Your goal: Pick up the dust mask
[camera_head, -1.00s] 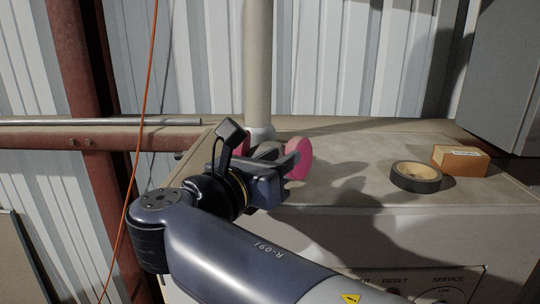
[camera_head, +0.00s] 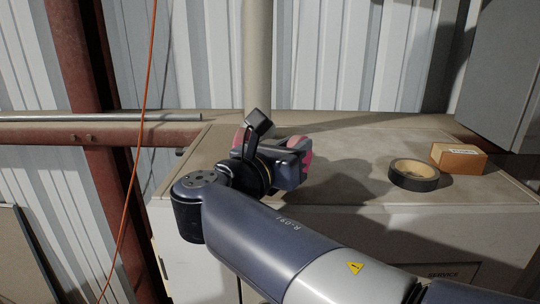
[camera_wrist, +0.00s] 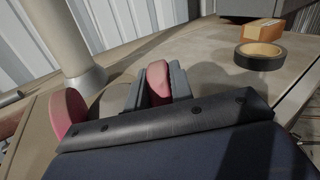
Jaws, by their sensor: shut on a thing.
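The dust mask shows as pink round parts, mostly hidden behind my gripper on top of the pale cabinet. In the head view, pink shows to the left of my wrist and at the jaws. In the wrist view, one pink part (camera_wrist: 158,80) is between the two grey fingers of my gripper (camera_wrist: 157,88), and another pink disc (camera_wrist: 67,112) is at the left. My gripper (camera_head: 300,152) is shut on the mask's pink part. I cannot tell whether the mask is clear of the cabinet top.
A black tape roll (camera_head: 414,175) and an orange-brown box (camera_head: 458,158) stand to the right on the cabinet top (camera_head: 350,140). A pale vertical post (camera_head: 257,60) rises behind my gripper. An orange cable (camera_head: 139,150) hangs at the left. The cabinet top between gripper and tape is clear.

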